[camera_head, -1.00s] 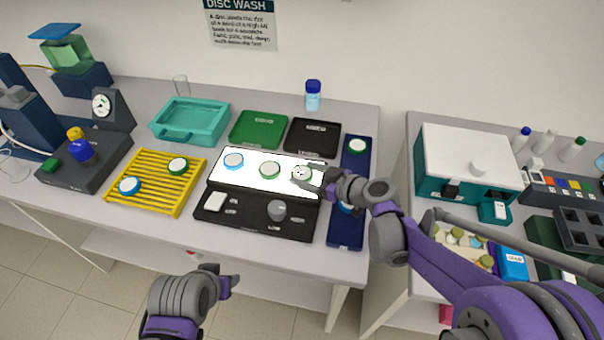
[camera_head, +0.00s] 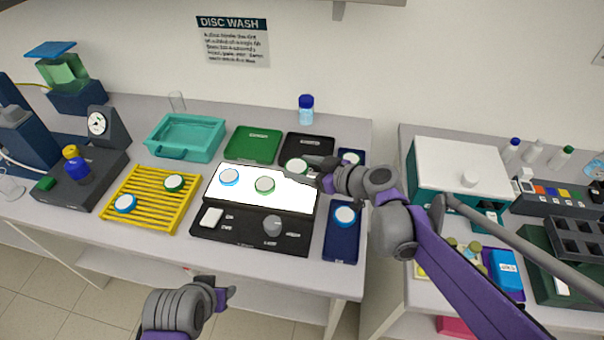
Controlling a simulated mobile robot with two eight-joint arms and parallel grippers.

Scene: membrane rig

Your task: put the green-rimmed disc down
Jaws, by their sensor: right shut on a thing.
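A green-rimmed disc (camera_head: 297,166) with a pale face is held by my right gripper (camera_head: 311,169), which is shut on it. The disc appears raised over the back edge of the white lit panel (camera_head: 287,204), in front of the black tray (camera_head: 307,145). Another green-rimmed disc (camera_head: 265,185) and a blue-rimmed disc (camera_head: 229,177) lie on the panel. My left gripper (camera_head: 224,297) is low in front of the table, away from the discs; its finger opening is unclear.
A yellow rack (camera_head: 150,212) holds a blue-rimmed disc (camera_head: 125,203) and a green-rimmed disc (camera_head: 174,182). A green tray (camera_head: 253,145) lies behind the panel, next to a teal basin (camera_head: 186,137).

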